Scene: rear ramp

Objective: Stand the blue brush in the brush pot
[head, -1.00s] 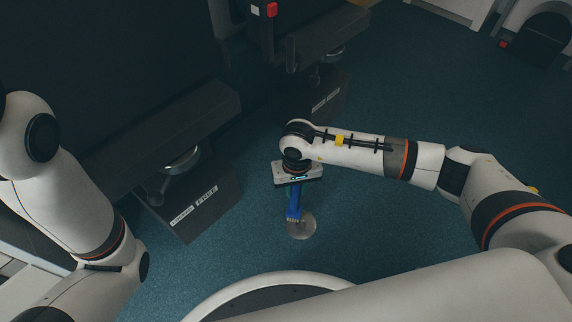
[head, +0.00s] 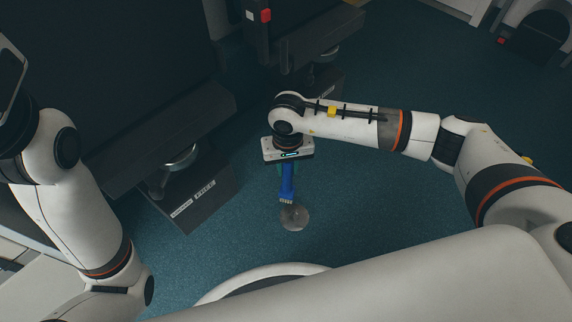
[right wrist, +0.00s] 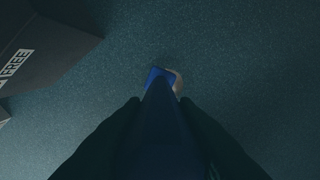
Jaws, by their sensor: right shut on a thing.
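My right gripper (head: 287,170) is shut on the blue brush (head: 287,187), which hangs below it with its pale end down. In the right wrist view the blue brush (right wrist: 159,78) runs away from the dark fingers. Just below the brush tip in the head view is a round grey thing (head: 294,217). I cannot tell whether it is the brush pot or a flat disc, or whether the brush touches it. A pale rounded edge (right wrist: 177,82) shows past the brush in the right wrist view. My left arm is at the left edge; its fingers are out of frame.
A dark block with white labels (head: 190,200) stands left of the brush, under a dark ledge (head: 165,135). It also shows at the upper left of the right wrist view (right wrist: 45,55). Blue-green floor (head: 370,200) is open to the right.

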